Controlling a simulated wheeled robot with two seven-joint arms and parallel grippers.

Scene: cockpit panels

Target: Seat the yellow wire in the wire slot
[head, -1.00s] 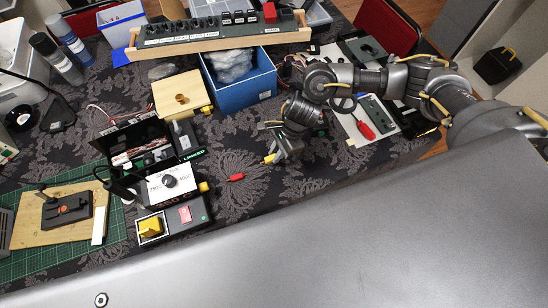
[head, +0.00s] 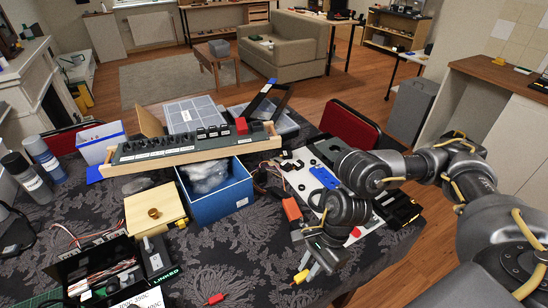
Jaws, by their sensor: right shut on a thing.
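My right gripper (head: 312,264) reaches in from the right and hangs over the dark patterned cloth at the front of the table. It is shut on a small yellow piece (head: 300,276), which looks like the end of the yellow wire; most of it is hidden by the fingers. A red plug-like piece (head: 215,299) lies on the cloth to the left of the gripper, apart from it. I cannot make out the wire slot. An open black box with wires (head: 105,270) stands at the lower left. My left gripper is not in view.
A blue box (head: 218,205) and a wooden block with a knob (head: 154,211) stand left of centre. An orange piece (head: 292,212) is close behind my right gripper. Patterned cloth between the blue box and gripper is free.

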